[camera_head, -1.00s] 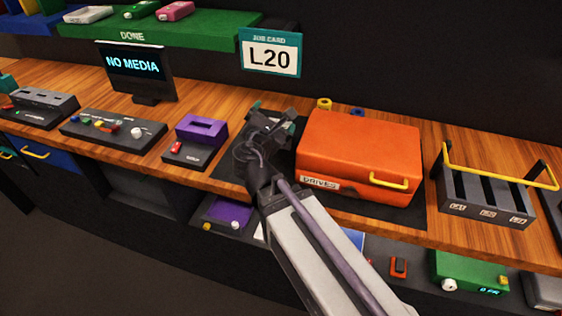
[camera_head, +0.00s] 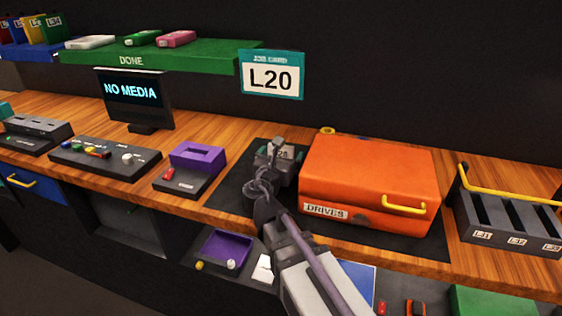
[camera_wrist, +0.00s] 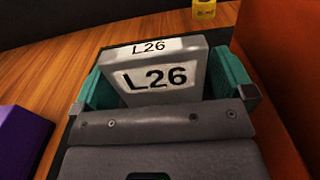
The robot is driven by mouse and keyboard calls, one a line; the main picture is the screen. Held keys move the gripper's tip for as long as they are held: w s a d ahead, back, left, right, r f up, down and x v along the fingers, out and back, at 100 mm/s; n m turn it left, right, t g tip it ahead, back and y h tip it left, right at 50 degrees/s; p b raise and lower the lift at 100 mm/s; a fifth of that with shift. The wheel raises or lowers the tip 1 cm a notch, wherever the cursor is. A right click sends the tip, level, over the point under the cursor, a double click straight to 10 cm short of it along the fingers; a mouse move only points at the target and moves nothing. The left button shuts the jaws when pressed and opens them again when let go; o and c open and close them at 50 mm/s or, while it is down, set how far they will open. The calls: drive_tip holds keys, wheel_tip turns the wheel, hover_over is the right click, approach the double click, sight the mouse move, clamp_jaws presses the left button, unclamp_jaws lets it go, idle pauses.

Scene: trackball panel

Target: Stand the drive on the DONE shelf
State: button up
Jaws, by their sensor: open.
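A grey drive labelled L26 (camera_wrist: 155,78) fills the middle of the wrist view, between the two teal fingers. My gripper (camera_wrist: 165,92) is open around it, and I cannot tell whether either finger touches it. In the head view, my gripper (camera_head: 277,157) is low over the dark mat, left of the orange case, and partly hidden by my arm. The green DONE shelf (camera_head: 215,59) is at the back left. A white, a green and a pink drive (camera_head: 177,39) lie on it. The job card (camera_head: 271,77) reads L20.
The orange DRIVES case (camera_head: 365,180) is shut, close on the right. A purple-topped dock (camera_head: 195,163) stands to the left. A monitor (camera_head: 138,97) reads NO MEDIA. A slotted rack with a yellow handle (camera_head: 505,225) is at far right. The shelf's right end looks clear.

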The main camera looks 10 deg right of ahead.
drive_tip(key=shift+w+d, duration=0.3)
drive_tip(key=shift+w, duration=0.25)
drive_tip(key=c, duration=1.1)
wheel_tip(320, 180, up, 11)
drive_tip(key=p, duration=1)
drive_tip(key=shift+f+p, duration=0.2)
drive_tip(key=shift+p, duration=0.1)
